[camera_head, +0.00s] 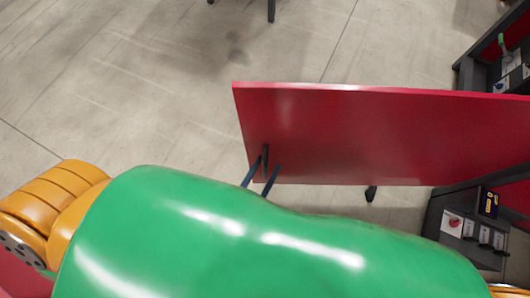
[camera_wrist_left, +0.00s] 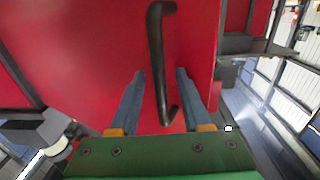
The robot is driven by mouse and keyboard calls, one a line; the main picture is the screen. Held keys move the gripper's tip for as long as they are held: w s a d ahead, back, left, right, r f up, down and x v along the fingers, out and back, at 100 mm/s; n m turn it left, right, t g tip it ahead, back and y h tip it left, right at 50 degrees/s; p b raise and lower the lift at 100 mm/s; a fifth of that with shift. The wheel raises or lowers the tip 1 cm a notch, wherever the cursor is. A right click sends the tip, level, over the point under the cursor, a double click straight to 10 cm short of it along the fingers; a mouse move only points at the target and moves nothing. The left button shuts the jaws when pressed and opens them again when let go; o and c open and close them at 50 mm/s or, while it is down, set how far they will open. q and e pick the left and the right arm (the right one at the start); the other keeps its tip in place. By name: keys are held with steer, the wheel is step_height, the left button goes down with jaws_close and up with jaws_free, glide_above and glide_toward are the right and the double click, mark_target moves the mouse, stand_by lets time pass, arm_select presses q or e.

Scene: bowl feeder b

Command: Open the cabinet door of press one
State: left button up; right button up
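The red cabinet door (camera_head: 350,130) is a flat panel reaching from the middle to the right edge in the head view. Floor shows beyond and below it, so it appears to stand out from the machine. Its dark bar handle (camera_head: 265,155) is near the panel's left end. In the left wrist view the handle (camera_wrist_left: 163,60) runs lengthwise between the two fingers of my left gripper (camera_wrist_left: 160,78). The fingers are apart, with a gap on both sides of the bar. My left gripper (camera_head: 268,168) also shows at the handle in the head view. My right gripper is out of view.
A dark control panel (camera_head: 470,225) with a red button and switches is at the lower right. Another dark unit (camera_head: 505,70) stands at the upper right. Open concrete floor (camera_head: 150,80) lies left of the door. My green arm covers the bottom.

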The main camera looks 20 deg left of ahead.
arm_select(q)
steer(key=v, duration=0.7)
stand_by(0.3)
